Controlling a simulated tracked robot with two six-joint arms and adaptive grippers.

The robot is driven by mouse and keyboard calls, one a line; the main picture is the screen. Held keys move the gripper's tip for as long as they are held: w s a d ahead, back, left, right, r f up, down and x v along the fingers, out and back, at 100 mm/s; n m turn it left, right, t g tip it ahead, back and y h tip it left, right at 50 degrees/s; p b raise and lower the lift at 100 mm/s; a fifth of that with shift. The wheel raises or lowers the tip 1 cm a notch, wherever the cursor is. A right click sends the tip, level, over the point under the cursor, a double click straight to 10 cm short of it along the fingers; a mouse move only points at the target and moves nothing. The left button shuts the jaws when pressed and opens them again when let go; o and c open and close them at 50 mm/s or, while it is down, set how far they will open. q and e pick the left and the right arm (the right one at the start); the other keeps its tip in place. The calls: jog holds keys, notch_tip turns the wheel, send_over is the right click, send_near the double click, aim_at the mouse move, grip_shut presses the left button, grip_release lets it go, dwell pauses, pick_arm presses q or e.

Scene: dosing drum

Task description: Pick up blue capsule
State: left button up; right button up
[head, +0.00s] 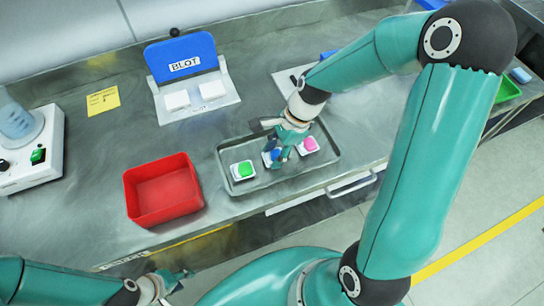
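The blue capsule (275,155) sits in a small white holder in the middle of a grey metal tray (233,189). My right gripper (276,156) points down over it, with its fingers around or right beside the capsule. The fingers hide most of the capsule, and I cannot tell whether they are closed on it. A green capsule (245,169) lies in a holder to the left, and a pink capsule (310,143) in one to the right. My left gripper (180,281) is low at the bottom left, apart from the table objects, and looks open and empty.
A red bin (162,190) stands left of the tray. Behind it is a blue-backed BLOT stand (182,58) with two white pads. A white device (34,153) stands at the far left, near a yellow note (103,101). A green tray (507,90) is at the far right.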

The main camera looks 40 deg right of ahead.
jog(key=shift+c, duration=0.8)
jog(key=shift+r, duration=0.1)
